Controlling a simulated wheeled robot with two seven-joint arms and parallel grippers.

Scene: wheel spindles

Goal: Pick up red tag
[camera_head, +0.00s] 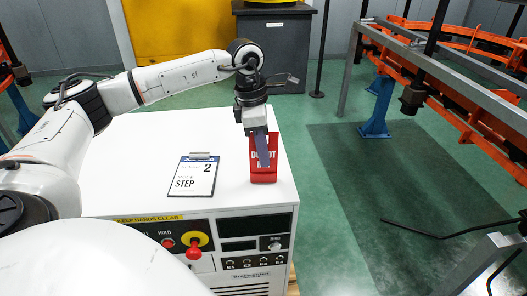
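The red tag (264,177), with white lettering that is partly covered, is on the white cabinet top near its right edge. My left arm comes in from the left and bends down over it. The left gripper (262,163) points down in front of the tag and hides the middle of it. The fingers overlap in this view, so I cannot tell whether they are apart or touch the tag. My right gripper is not in view.
A clipboard (194,176) reading "STEP 2" lies left of the tag on the white cabinet (130,140). Its front panel carries a red knob (194,252) and buttons. An orange rack (450,80) stands at right. A dark grey cabinet (285,45) stands behind.

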